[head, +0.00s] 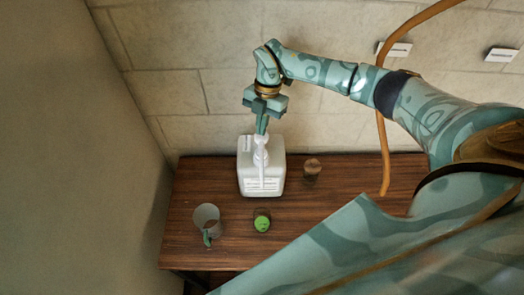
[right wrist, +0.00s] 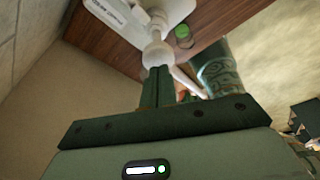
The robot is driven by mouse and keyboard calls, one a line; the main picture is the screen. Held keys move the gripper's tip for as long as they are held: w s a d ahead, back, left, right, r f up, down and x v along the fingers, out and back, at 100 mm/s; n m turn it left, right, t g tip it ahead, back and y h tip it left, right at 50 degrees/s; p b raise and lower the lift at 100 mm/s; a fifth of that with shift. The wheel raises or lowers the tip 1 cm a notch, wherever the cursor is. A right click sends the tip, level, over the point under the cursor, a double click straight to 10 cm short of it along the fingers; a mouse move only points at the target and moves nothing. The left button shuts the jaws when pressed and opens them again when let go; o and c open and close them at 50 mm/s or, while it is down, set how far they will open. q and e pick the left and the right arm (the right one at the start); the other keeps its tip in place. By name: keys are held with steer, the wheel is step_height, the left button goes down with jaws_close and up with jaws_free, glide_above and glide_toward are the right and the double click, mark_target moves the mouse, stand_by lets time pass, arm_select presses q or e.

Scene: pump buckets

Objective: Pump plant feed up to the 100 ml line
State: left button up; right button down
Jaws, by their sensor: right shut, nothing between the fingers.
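A white plant feed container (head: 246,178) with a label stands on the wooden table. A white pump (head: 261,155) rises from its top, its spout pointing toward the near side. My right gripper (head: 262,128) points down with shut, empty fingers just above the pump head; I cannot tell whether they touch it. In the right wrist view the fingers (right wrist: 157,85) end at the white pump head (right wrist: 156,55). A clear grey cup (head: 206,214) with a green handle stands front left, apart from the spout. Its measuring lines and contents are too small to read. My left gripper is out of view.
A small green-topped jar (head: 262,221) stands in front of the container, and a brown-topped jar (head: 312,167) to its right. An orange-brown hose (head: 384,150) hangs at the right. Walls close the left and back. The table (head: 185,252) is bare at front left.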

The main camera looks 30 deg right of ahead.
mark_target(262, 138)
steer(key=shift+f, duration=0.1)
steer(key=shift+d+b+x, duration=0.25)
steer(key=shift+b+x, duration=0.5)
steer(key=shift+x, duration=0.45)
steer(key=shift+d+b+x, duration=0.25)
steer(key=shift+b+x, duration=0.5)
steer(key=shift+x, duration=0.5)
steer(key=p+v, duration=0.2)
steer(key=a+p+v, duration=0.1)
steer(key=p+v, duration=0.2)
steer(key=shift+f, duration=0.1)
steer(key=shift+f+b, duration=0.35)
steer(key=shift+b, duration=0.05)
steer(key=shift+b+x, duration=0.45)
steer(key=shift+x, duration=0.35)
steer(key=shift+d, duration=0.15)
steer(key=shift+a+p+v, duration=0.25)
steer(key=shift+p+v, duration=1)
steer(key=shift+v, duration=0.05)
